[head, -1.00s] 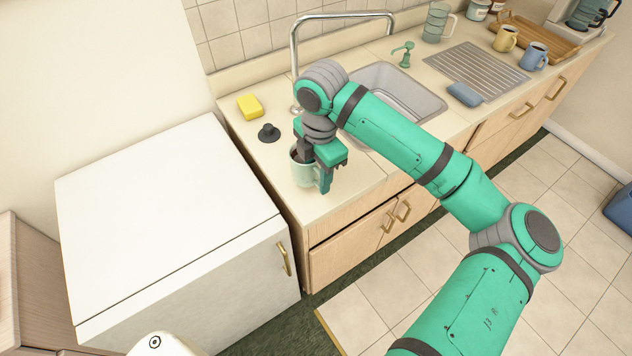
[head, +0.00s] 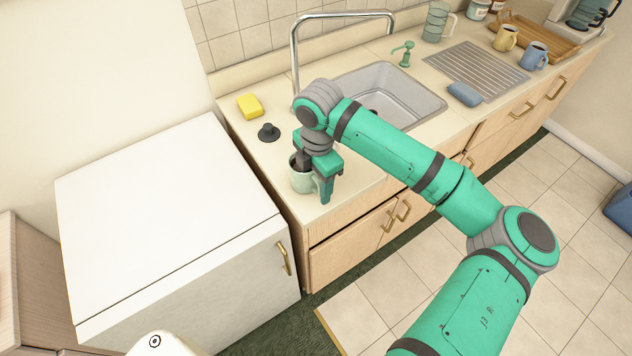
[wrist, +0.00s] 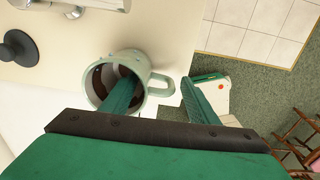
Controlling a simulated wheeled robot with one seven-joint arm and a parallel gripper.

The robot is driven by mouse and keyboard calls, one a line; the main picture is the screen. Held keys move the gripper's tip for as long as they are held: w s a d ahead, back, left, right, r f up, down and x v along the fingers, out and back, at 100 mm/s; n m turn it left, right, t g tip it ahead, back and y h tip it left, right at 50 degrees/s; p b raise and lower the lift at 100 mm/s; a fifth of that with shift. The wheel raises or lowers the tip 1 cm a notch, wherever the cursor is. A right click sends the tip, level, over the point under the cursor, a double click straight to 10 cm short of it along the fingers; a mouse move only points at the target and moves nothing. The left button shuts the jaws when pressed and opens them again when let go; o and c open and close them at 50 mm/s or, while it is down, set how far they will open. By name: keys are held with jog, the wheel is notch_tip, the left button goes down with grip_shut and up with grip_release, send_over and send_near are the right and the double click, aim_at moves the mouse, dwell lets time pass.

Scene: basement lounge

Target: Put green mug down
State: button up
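The pale green mug (head: 300,181) is upright at the counter's front left corner and appears to rest on the countertop. In the wrist view the mug (wrist: 104,62) has a dark brown inside, and its handle points right. My gripper (head: 316,180) is right above the mug, pointing down. In the wrist view my gripper (wrist: 160,80) has one finger inside the mug and the other outside, past the handle. The fingers stand apart, with the near wall and handle between them and small gaps showing. The mug's base is hidden in the wrist view.
A black stopper (head: 269,132) and a yellow sponge (head: 250,106) lie behind the mug. The sink (head: 388,95) and tall faucet (head: 293,55) are behind and right. A lower white cabinet (head: 165,215) stands left. The counter (head: 350,197) has bare room around the mug.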

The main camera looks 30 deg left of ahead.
notch_tip(320, 180, up, 12)
jog(key=shift+d+r, duration=0.15)
jog(key=shift+r, duration=0.05)
dwell(0.4)
dwell(0.5)
